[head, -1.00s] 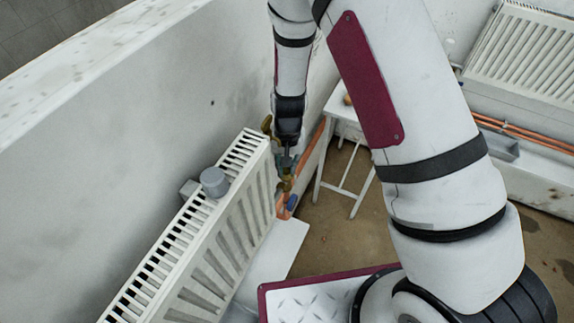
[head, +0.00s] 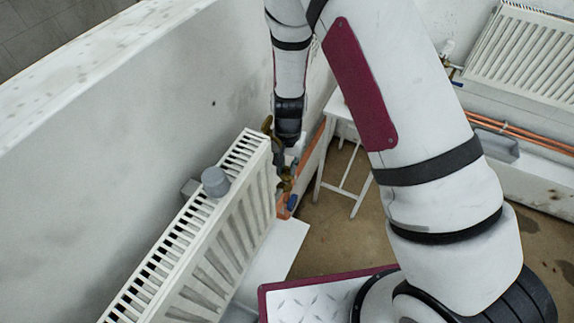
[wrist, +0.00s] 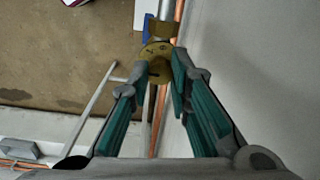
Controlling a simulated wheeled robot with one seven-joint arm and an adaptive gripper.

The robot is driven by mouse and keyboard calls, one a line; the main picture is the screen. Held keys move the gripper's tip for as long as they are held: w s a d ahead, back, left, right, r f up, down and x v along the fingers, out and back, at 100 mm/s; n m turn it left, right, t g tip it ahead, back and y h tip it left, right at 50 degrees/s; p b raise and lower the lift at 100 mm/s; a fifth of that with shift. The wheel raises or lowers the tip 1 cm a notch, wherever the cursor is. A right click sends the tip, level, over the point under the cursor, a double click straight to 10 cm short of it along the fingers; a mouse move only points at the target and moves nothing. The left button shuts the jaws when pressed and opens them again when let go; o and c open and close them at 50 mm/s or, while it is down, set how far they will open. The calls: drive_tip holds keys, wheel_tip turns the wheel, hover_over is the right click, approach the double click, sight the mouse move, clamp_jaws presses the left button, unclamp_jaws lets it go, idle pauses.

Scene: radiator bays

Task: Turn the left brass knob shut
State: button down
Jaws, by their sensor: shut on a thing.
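A round brass knob (wrist: 158,66) with dark marks on its face sits between my gripper's fingertips (wrist: 160,74) in the wrist view. The teal pads reach it from both sides, and my gripper is shut on it. Brass fittings and a grey pipe (wrist: 166,10) show just behind the knob. In the head view my gripper (head: 288,168) points down beside the end of the near radiator. Brass (head: 286,178) shows at its tip, but the fingers and knob are small and partly hidden there.
The white radiator (head: 215,225) with a grey cap (head: 215,181) stands along the wall at left. Another brass part (head: 267,125) shows at its far end. Copper pipes (wrist: 180,78) run close by the wall. A white small table (head: 342,175) stands behind, with brown floor around it.

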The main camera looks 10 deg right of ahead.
drive_tip(key=c, duration=1.5)
unclamp_jaws()
drive_tip(key=shift+o, duration=0.2)
